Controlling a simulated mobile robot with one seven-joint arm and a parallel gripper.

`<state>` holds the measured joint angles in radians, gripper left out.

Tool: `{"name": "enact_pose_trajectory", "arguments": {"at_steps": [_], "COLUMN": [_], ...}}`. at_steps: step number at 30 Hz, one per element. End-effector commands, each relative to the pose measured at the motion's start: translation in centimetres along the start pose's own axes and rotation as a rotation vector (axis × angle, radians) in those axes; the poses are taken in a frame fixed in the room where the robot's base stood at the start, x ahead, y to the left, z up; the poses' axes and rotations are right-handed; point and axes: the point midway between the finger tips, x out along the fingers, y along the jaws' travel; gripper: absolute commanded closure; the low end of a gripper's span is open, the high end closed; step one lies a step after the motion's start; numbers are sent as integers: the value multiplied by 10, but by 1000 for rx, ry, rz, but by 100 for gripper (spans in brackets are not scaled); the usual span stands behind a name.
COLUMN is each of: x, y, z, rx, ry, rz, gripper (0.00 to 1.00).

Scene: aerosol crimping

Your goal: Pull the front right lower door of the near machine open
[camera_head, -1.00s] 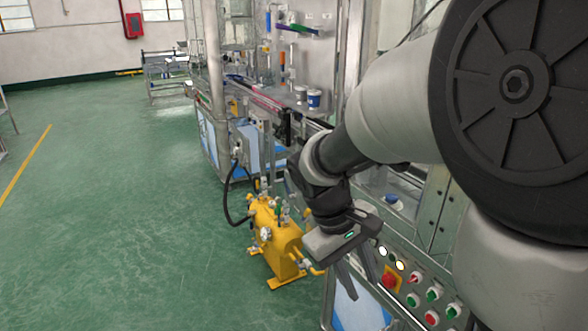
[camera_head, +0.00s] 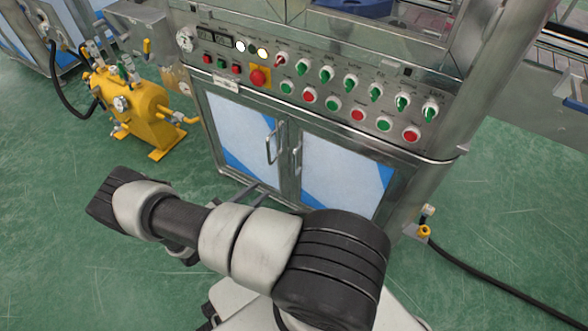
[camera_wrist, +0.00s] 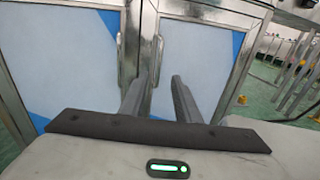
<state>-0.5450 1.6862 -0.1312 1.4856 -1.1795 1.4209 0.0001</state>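The near machine's front right lower door (camera_head: 345,168) is a pale panel with blue corners in a metal frame, and it is shut. Its upright handle (camera_head: 297,152) stands at the inner edge, beside the left door's handle (camera_head: 272,147). In the wrist view the right door (camera_wrist: 195,50) and its handle (camera_wrist: 158,58) are seen close up. My gripper (camera_wrist: 159,77) is open, with one finger on either side of the right handle in the picture. Whether it touches the handle, I cannot tell. In the head view my arm hides the gripper's body and part of the doors' lower edge.
The left lower door (camera_head: 238,128) is also shut. A control panel (camera_head: 320,85) with several buttons and knobs lies above the doors. A yellow tank (camera_head: 135,108) stands to the left. A black hose (camera_head: 490,283) runs over the floor at right. Green floor lies open in front.

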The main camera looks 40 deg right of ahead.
Motion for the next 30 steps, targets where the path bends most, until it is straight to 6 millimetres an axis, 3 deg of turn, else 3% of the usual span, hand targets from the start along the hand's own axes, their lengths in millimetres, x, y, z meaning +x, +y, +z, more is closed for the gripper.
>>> {"name": "enact_pose_trajectory", "arguments": {"at_steps": [3,8,24,30], "x": [5,24,138,166], "y": [-3,-3,-1,0], "z": [-13,-13,-12,-11], "rx": [-21,-24,-22,-22], "ry": [-18,-20,-18,-17], "rz": [28,28,24,26], "gripper": [70,70,70,70]}}
